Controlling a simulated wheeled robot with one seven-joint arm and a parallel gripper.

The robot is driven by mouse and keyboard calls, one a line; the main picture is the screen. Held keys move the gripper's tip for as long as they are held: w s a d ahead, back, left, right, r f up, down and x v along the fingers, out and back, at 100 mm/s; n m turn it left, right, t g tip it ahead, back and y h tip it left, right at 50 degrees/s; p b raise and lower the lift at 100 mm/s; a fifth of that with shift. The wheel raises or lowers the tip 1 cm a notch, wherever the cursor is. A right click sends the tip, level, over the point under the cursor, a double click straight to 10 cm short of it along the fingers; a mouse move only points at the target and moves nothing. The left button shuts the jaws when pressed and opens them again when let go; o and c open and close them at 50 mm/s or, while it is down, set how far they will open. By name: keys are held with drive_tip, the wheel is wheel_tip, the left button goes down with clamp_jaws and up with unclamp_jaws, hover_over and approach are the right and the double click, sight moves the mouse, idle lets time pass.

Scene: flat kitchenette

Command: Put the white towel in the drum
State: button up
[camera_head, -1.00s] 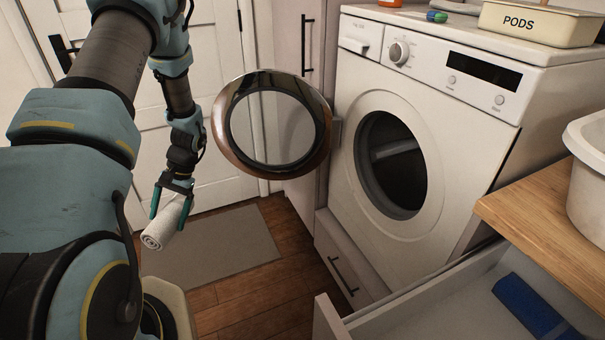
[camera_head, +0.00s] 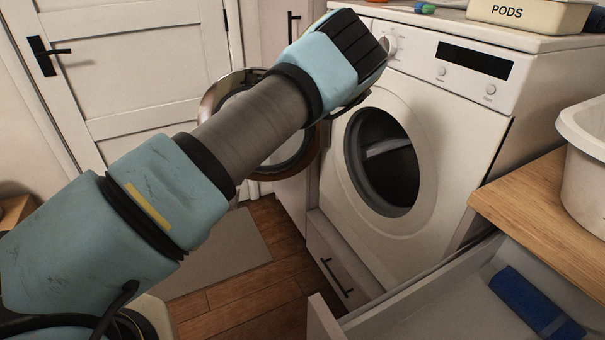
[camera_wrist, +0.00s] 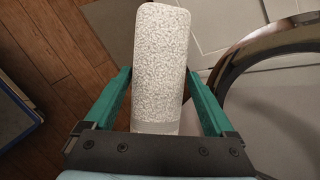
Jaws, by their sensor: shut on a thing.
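The white towel (camera_wrist: 158,65) is rolled up and sits between the two green fingers of my gripper (camera_wrist: 160,92) in the wrist view. My gripper is shut on it. The drum (camera_head: 385,160) shows through the round opening of the white washing machine (camera_head: 435,130) in the head view. The round door (camera_head: 300,160) stands swung open to the left, partly hidden behind my arm. Its rim (camera_wrist: 240,60) also shows at the right of the wrist view, beside the towel. My gripper and the towel are hidden behind my arm in the head view.
An open drawer (camera_head: 395,318) at the front right holds a blue rolled cloth (camera_head: 535,300). A wooden counter (camera_head: 530,200) bears a white basin (camera_head: 585,150). A PODS box (camera_head: 530,14) stands on the machine. A grey mat (camera_head: 225,255) lies on the floor.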

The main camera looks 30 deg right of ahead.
drive_tip(key=s+d+r+m+g+h+b, duration=0.1)
drive_tip(key=s+d+r+m+g+h, duration=0.35)
drive_tip(key=s+d+m+h, duration=0.45)
drive_tip(key=s+d+r+m+g+h+b, duration=0.25)
drive_tip(key=s+d+m+g+h, duration=0.35)
drive_tip(key=d+m, duration=0.7)
drive_tip(key=s+d+f+b, duration=0.1)
drive_tip(key=d+f, duration=0.1)
drive_tip(key=d, duration=1.2)
drive_tip(key=s+d+f+t+b, duration=0.1)
drive_tip(key=d, duration=1.2)
drive_tip(key=s+d+f+n+b, duration=0.1)
drive_tip(key=d+f, duration=0.1)
drive_tip(key=d, duration=1.2)
drive_tip(key=shift+d+f+y+b, duration=0.3)
drive_tip(key=shift+d, duration=0.05)
drive_tip(key=shift+s, duration=0.1)
drive_tip(key=o, duration=1.1)
drive_tip(key=shift+o, duration=0.2)
